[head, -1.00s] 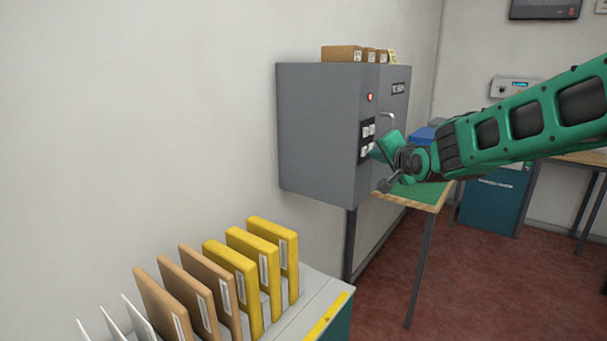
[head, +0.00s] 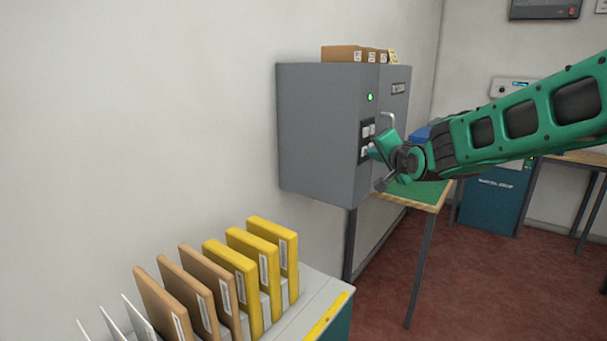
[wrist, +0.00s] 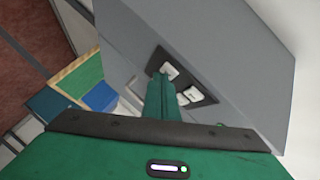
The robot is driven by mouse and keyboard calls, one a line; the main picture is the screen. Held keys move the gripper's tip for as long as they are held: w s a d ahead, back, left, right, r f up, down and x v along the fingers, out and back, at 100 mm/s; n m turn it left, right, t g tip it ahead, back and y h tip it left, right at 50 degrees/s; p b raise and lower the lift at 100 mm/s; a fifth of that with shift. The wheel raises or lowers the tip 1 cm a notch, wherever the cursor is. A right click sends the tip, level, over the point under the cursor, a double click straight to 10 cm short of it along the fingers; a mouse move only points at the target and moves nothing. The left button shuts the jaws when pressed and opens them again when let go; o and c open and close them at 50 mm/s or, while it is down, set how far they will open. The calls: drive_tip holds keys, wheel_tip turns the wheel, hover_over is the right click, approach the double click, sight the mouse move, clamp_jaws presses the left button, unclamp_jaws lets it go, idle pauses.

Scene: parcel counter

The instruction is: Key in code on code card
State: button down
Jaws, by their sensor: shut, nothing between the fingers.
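The grey locker (head: 320,130) is fixed to the wall, its door shut, with a metal handle (head: 388,120) on it. The dark keypad (head: 364,132) with white keys is on its front. A small lamp (head: 370,97) above the keypad glows green. My gripper (head: 374,152) is shut and empty, its tips at the lower keys; whether they touch is unclear. In the wrist view the shut fingers (wrist: 160,97) hide part of the keypad (wrist: 197,92). A small pale yellow card (head: 393,57) stands on top of the locker; its writing is too small to read.
Several brown boxes (head: 342,53) sit on the locker. A green-topped table (head: 425,193) stands beneath it with a blue item (wrist: 101,96). A rack of yellow, brown and white envelopes (head: 265,262) is in the foreground. Red floor (head: 470,285) is open at right.

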drive_tip(key=shift+s+d, duration=0.3)
drive_tip(key=shift+d, duration=0.1)
drive_tip(key=s+d, duration=0.2)
drive_tip(key=d, duration=0.1)
drive_tip(key=s+d, duration=0.1)
drive_tip(key=shift+s+d, duration=0.25)
drive_tip(key=shift+d, duration=0.15)
idle(0.7)
